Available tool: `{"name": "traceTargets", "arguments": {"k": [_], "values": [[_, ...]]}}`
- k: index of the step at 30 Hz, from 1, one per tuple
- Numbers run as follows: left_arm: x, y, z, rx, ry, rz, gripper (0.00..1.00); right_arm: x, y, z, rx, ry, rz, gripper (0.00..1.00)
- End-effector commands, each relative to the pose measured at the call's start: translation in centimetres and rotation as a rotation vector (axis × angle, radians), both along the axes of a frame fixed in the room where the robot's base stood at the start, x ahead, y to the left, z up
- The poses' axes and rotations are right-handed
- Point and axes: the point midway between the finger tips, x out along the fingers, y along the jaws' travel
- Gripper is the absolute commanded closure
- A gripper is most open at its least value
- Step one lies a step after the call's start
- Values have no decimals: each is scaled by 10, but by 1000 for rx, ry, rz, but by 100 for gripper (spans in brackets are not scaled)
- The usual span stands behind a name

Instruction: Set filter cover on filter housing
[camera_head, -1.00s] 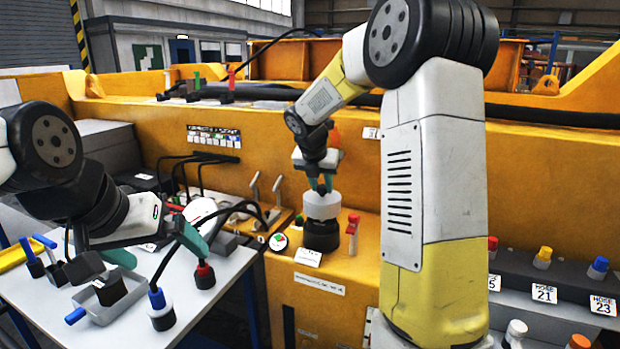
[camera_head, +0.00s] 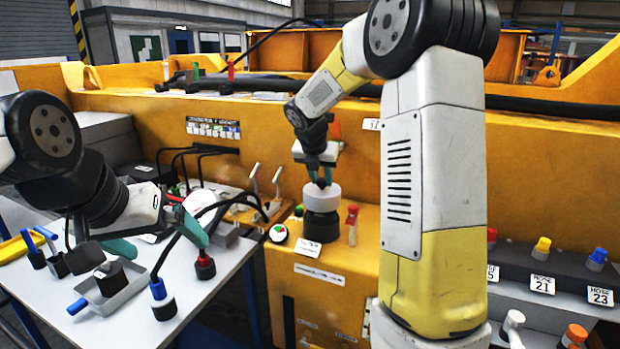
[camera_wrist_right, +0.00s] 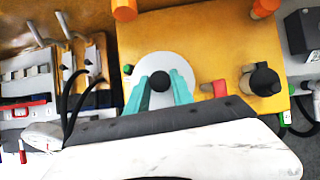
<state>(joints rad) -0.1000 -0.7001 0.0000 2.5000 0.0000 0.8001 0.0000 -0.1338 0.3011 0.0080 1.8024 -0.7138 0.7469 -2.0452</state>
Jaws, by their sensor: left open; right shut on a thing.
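The filter cover (camera_head: 321,196) is a white round disc with a black knob. It sits level directly over the filter housing (camera_head: 321,228), a dark cylinder on the yellow ledge; I see no clear gap between them. My right gripper (camera_head: 321,178) is shut on the cover's knob from above. In the right wrist view the teal fingers of my right gripper (camera_wrist_right: 160,83) close on the knob in the middle of the white cover (camera_wrist_right: 172,64), which hides the housing. My left gripper (camera_head: 157,242) is open and empty above the grey table.
A red-capped bottle (camera_head: 352,225) stands just right of the housing. A round gauge (camera_head: 278,233) and levers (camera_head: 265,184) are to its left. The table (camera_head: 205,300) holds a grey tray (camera_head: 128,292) and several plugs. Numbered hose fittings (camera_head: 542,250) line the right side.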

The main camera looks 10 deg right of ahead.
Motion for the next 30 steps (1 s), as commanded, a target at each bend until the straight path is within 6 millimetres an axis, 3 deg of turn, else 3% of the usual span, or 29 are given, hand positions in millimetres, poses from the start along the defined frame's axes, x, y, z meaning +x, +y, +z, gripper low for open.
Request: {"name": "traceTargets", "arguments": {"k": [30], "values": [[0, 0, 0, 0, 0, 0, 0, 0, 0, -6, 0, 0, 1, 100]]}}
